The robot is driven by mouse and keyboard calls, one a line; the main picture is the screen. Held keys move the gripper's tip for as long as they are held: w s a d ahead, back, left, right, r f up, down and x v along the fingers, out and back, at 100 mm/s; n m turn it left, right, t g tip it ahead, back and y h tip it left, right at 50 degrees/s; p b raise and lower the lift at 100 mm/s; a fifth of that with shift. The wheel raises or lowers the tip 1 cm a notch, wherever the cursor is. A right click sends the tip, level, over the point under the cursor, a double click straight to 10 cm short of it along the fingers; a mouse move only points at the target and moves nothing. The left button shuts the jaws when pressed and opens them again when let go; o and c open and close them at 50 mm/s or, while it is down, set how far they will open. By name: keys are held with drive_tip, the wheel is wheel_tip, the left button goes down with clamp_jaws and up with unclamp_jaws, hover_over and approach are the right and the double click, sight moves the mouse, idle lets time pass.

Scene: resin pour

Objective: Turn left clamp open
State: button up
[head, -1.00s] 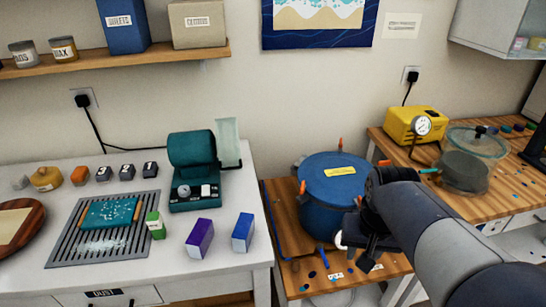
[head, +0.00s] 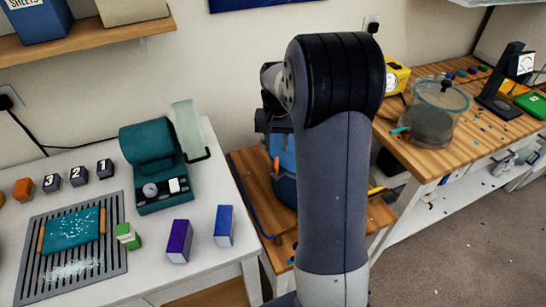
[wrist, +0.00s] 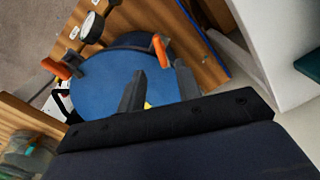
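The blue pot (head: 285,160) stands on the low wooden bench, mostly hidden behind my arm in the head view. Its left orange clamp (head: 276,165) shows at the pot's left side. In the wrist view the blue lid (wrist: 105,90) fills the middle. The left clamp also shows there, as the orange piece (wrist: 160,48) at the lid's edge beyond my fingertips. A second orange clamp (wrist: 57,68) is at the lid's left edge. My gripper (wrist: 160,70) is open and empty above the lid, its two dark fingers apart. The head view hides it.
A white table (head: 200,240) with a teal machine (head: 155,165) is left of the bench. A wooden counter (head: 455,145) with a glass-lidded vessel (head: 430,115) is at right. A round dial (wrist: 92,27) lies near the pot in the wrist view.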

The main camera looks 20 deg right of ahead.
sight(276, 163)
wheel_tip(276, 163, down, 7)
drive_tip(key=shift+r+p, duration=0.1)
drive_tip(key=shift+p, duration=0.2)
clamp_jaws()
idle(0.3)
